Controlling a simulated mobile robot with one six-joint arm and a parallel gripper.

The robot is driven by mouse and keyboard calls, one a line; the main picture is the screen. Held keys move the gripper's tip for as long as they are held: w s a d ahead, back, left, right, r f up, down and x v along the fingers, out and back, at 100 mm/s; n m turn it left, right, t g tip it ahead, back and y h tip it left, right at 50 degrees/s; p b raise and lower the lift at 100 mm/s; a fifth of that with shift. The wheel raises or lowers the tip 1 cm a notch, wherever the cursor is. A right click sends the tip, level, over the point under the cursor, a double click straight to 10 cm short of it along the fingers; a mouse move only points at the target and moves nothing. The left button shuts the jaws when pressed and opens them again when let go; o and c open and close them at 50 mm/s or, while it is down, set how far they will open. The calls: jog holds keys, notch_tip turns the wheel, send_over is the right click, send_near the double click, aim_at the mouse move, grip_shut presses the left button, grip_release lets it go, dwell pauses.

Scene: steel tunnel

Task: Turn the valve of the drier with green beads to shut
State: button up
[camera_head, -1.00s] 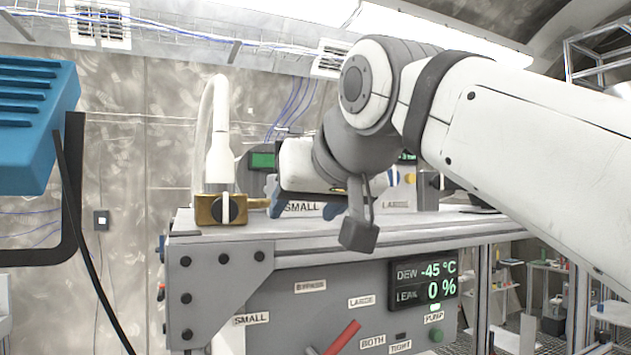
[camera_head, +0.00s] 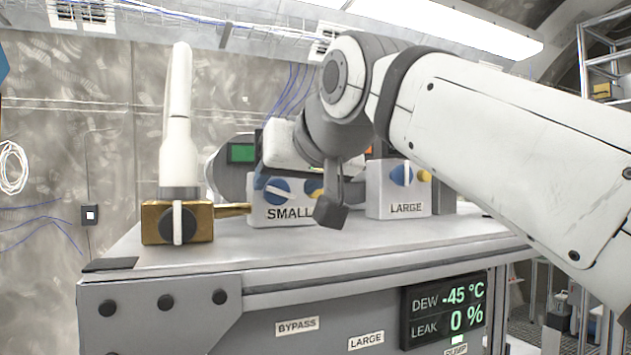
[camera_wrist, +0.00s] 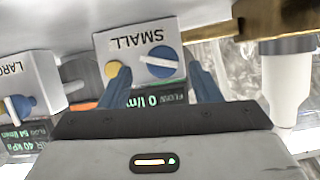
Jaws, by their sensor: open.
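No drier with green beads can be made out in either view. A grey box marked SMALL (camera_head: 283,208) stands on the bench top, with a blue round knob (camera_head: 276,191) crossed by a white bar. In the wrist view this knob (camera_wrist: 160,61) appears upside down between my fingertips; I cannot tell if they touch it. My gripper (camera_wrist: 158,68) is open, its two blue fingers spread towards the SMALL box. In the head view my wrist hides most of it. A similar box marked LARGE (camera_head: 398,194) stands to the right, with its own blue knob (camera_head: 401,174).
A brass block (camera_head: 148,222) with a black knob (camera_head: 178,224) and white hose stands at the bench's left end. The bench front has a display (camera_head: 443,311) reading DEW -45 °C and LEAK 0 %. Bench top (camera_head: 330,245) is clear in front of the boxes.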

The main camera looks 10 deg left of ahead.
aim_at(279, 190)
jog(key=x, duration=0.2)
jog(key=shift+w+a, duration=0.15)
jog(key=shift+w, duration=0.2)
jog(key=shift+w+a+f, duration=0.1)
jog(key=shift+a+f, duration=0.1)
jog(key=shift+c, duration=0.5)
jog(key=c, duration=0.9)
